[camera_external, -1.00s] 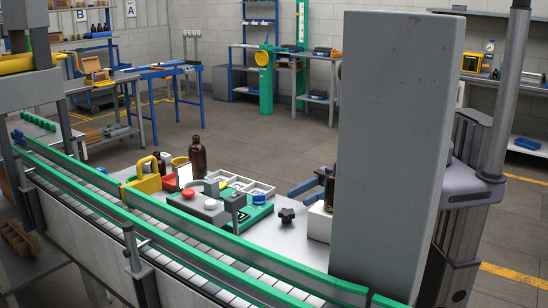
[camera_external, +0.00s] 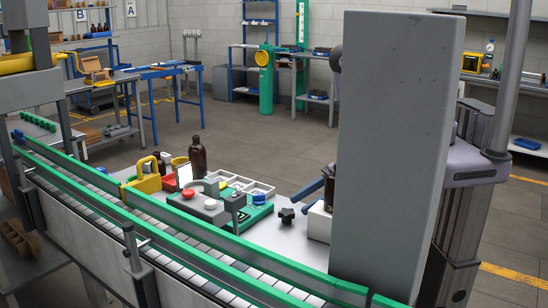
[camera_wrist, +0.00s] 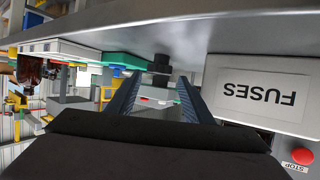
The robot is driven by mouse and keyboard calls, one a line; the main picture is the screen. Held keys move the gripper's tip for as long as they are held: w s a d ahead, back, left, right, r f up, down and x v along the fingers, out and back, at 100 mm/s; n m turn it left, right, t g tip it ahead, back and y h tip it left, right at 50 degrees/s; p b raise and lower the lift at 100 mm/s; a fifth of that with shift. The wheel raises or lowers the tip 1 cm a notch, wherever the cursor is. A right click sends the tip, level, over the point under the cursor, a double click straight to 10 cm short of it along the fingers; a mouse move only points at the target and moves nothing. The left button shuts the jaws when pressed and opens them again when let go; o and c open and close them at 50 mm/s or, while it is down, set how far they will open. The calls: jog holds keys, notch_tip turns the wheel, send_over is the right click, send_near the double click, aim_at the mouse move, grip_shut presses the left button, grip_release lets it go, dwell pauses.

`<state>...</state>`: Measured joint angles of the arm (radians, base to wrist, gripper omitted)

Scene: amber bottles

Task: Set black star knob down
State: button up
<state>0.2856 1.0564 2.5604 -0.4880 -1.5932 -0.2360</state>
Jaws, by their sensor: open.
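The black star knob (camera_external: 286,215) stands on the grey bench top, left of a white box, in the external view. In the wrist view, which is upside down, a dark shape that looks like the knob (camera_wrist: 161,66) shows just beyond and between the fingertips. My gripper (camera_wrist: 160,78) is open, with its two dark blue ribbed fingers spread and nothing between them. In the external view a blue finger (camera_external: 308,191) shows behind and above the knob, apart from it.
The white box (camera_external: 319,222), labelled FUSES (camera_wrist: 258,93) in the wrist view, stands close beside the fingers. A green device (camera_external: 252,216) and white trays (camera_external: 259,188) lie left of the knob. A red stop button (camera_wrist: 302,156) is at the wrist view's corner.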

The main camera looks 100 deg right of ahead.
aim_at(286, 212)
jog(key=shift+w+a+f+b, duration=0.2)
jog(key=shift+w+b, duration=0.1)
jog(key=shift+w, duration=0.15)
jog(key=shift+w+a+f+b, duration=0.1)
jog(key=shift+w+f+b, duration=0.4)
jog(key=shift+b, duration=0.55)
jog(key=w, duration=0.1)
jog(key=w+p, duration=0.1)
jog(key=w, duration=0.1)
jog(key=shift+a+f, duration=0.1)
jog(key=shift+a, duration=0.25)
jog(key=shift+w+a+f, duration=0.1)
jog(key=shift+w+f, duration=0.2)
jog(key=shift+w, duration=0.05)
jog(key=c, duration=0.9)
jog(key=shift+r, duration=0.15)
